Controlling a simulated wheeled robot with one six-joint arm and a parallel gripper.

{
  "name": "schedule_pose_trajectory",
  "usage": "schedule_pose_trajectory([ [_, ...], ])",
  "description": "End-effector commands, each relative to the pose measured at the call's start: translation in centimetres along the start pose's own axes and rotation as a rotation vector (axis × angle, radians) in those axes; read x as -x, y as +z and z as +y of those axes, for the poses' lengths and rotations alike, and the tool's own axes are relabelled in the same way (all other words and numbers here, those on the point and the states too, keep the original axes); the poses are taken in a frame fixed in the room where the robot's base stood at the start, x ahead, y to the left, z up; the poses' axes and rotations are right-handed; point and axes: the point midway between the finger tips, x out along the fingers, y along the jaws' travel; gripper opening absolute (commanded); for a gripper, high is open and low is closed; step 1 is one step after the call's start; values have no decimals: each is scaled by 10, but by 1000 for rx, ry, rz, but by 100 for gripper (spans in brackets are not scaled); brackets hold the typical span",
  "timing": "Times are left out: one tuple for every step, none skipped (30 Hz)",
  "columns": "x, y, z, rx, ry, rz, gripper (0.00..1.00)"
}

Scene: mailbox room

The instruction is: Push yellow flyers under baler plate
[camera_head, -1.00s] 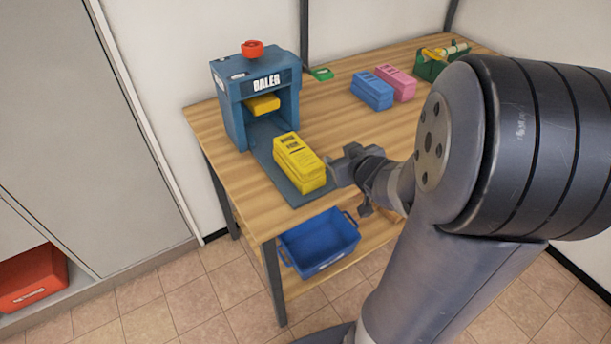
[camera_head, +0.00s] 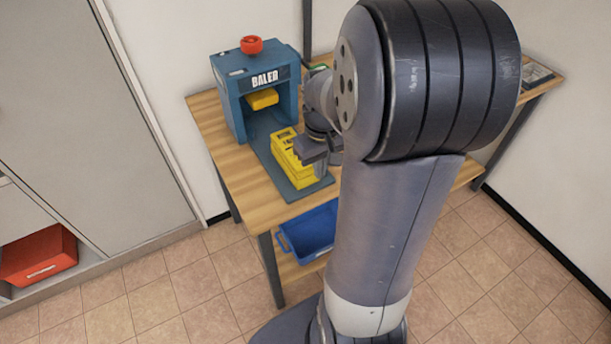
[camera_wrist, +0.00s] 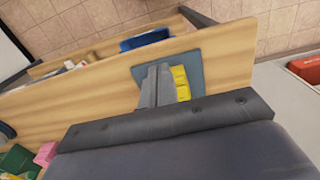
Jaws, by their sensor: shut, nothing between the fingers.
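The yellow flyers (camera_head: 285,160) lie as a stacked block on the blue-grey base strip (camera_head: 258,141) in front of the baler (camera_head: 232,97). The baler's yellow plate (camera_head: 263,99) is raised inside the frame, with open space below it. My gripper (camera_head: 318,160) is shut and empty, at the right side of the flyers near their front end. Whether it touches them is unclear. In the wrist view, the shut fingers (camera_wrist: 155,87) partly cover the flyers (camera_wrist: 181,84). My arm hides part of the flyers' right side and the table behind.
A blue bin (camera_head: 308,232) sits on the shelf below the wooden table (camera_head: 215,125). A red bin (camera_head: 38,255) stands in the cabinet at left. Pink (camera_wrist: 45,153) and green (camera_wrist: 18,160) items show at the wrist view's lower left. The table left of the baler strip is clear.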

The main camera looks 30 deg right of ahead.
Motion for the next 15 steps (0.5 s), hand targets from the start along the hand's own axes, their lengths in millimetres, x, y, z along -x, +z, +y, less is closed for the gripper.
schedule_pose_trajectory([
  [-2,1,-1,3,-6,-5,0],
  [-4,1,-1,3,-7,-7,0],
  [-8,1,-2,3,-8,-9,0],
  [-12,1,-2,3,-8,-9,0],
  [-17,2,-2,3,-8,-10,0],
  [-24,2,-2,2,-8,-10,0],
  [-30,2,-2,2,-8,-11,0],
  [-36,2,-2,2,-8,-11,0],
  [-44,2,-2,2,-8,-11,0],
  [-51,2,-2,2,-8,-12,0],
  [-57,2,-2,2,-8,-12,0],
  [-64,2,-2,2,-7,-11,0],
  [-70,2,-2,2,-7,-11,0],
  [-76,2,-2,1,-7,-12,0],
  [-83,2,-2,1,-7,-11,0],
])
